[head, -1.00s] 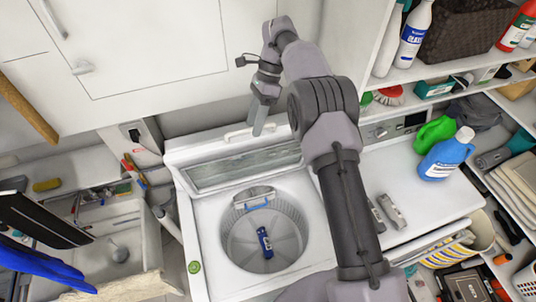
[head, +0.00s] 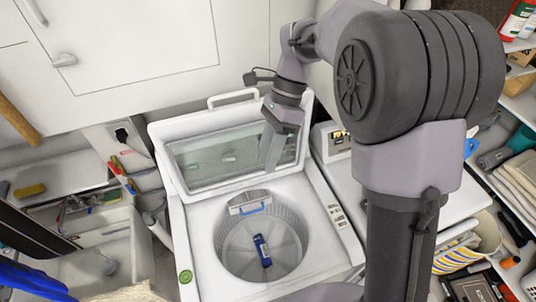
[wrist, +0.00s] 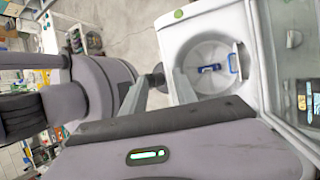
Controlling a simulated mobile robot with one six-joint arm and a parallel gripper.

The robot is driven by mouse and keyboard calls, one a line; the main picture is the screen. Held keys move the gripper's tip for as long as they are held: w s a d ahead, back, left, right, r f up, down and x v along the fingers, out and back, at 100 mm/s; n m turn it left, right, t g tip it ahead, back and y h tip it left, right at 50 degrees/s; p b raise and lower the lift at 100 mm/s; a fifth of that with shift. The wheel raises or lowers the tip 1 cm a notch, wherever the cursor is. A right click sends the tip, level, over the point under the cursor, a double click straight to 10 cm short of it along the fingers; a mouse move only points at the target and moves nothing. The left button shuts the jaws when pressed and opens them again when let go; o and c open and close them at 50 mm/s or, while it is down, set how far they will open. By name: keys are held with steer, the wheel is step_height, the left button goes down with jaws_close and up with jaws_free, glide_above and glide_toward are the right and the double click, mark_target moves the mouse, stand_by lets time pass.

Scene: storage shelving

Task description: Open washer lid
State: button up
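The washer (head: 188,240) is a white top-loader with its round drum uncovered. Its lid (head: 180,130) has a glass panel and stands raised at the back, tilted up, with a handle (head: 232,98) on its upper edge. My gripper (head: 272,158) hangs in front of the lid's right part in the head view; whether it touches the lid is unclear. In the wrist view the gripper's two fingers (wrist: 160,88) are apart with nothing between them. The lid also shows at the right of that view (wrist: 302,62), beyond the washer's drum opening (wrist: 210,52).
A small blue item (head: 262,250) lies in the drum. White cupboards (head: 130,45) hang behind the washer. A sink (head: 95,245) is at the left. Loaded shelves (head: 515,150) stand at the right. A second white machine (head: 335,140) adjoins the washer, partly hidden by my arm.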

steer(key=shift+c, duration=0.4)
steer(key=w+n+t, duration=0.1)
steer(key=w, duration=0.1)
steer(key=w+n, duration=0.2)
steer(key=w, duration=0.1)
steer(key=w+a+n+t+p, duration=0.1)
steer(key=w+n, duration=0.1)
steer(key=w, duration=0.1)
steer(key=shift+r+t+h, duration=0.3)
steer(key=shift+h, duration=0.1)
jaws_close()
steer(key=w+a+r+n+t+p, duration=0.1)
steer(key=w+a+r+n+t, duration=0.1)
steer(key=w+n, duration=0.35)
steer(key=w+a+r+n+t, duration=0.3)
steer(key=w, duration=0.5)
steer(key=w+a+r+n+t+p, duration=0.1)
steer(key=w+a+r+n+t, duration=0.1)
steer(key=w+n, duration=0.4)
steer(key=shift+m+t+h, duration=0.3)
steer(key=shift+m, duration=0.15)
steer(key=f, duration=0.3)
steer(key=w+f+p, duration=0.1)
steer(key=f, duration=0.2)
steer(key=f+p, duration=0.1)
steer(key=f, duration=0.2)
steer(key=shift+w+d, duration=0.15)
steer(key=shift+d, duration=0.05)
steer(key=shift+w+f, duration=0.1)
steer(key=shift+w, duration=0.05)
